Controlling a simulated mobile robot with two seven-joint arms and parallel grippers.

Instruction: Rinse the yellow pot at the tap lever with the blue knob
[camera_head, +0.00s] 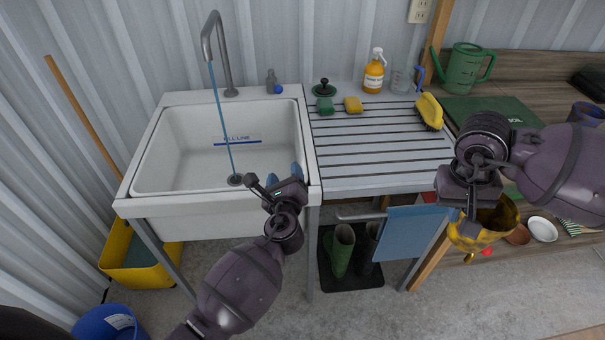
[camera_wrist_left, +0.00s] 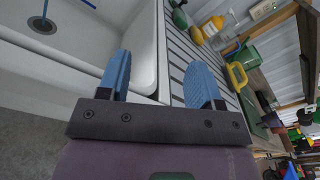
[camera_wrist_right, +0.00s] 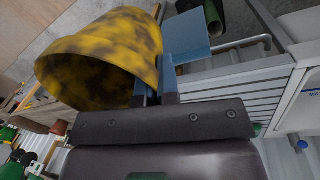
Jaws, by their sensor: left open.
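The yellow pot (camera_head: 497,226) has dark smudges and hangs in my right gripper (camera_wrist_right: 165,75) at the right, beyond the drainboard's front edge. In the right wrist view the fingers pinch the wall of the pot (camera_wrist_right: 100,55) near its rim. The tap (camera_head: 222,55) stands behind the white sink (camera_head: 180,165), and a blue stream of water (camera_head: 221,125) falls from it to the drain. The tap lever with the blue knob (camera_head: 275,86) stands right of the tap on the sink's back ledge. My left gripper (camera_head: 284,177) is open and empty over the sink's front right corner.
The ribbed drainboard (camera_head: 375,150) holds a green lidded item (camera_head: 324,97), a sponge (camera_head: 352,104), a soap bottle (camera_head: 374,72), a glass jug (camera_head: 402,80) and a yellow brush (camera_head: 429,110). Green boots (camera_head: 341,250) stand below.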

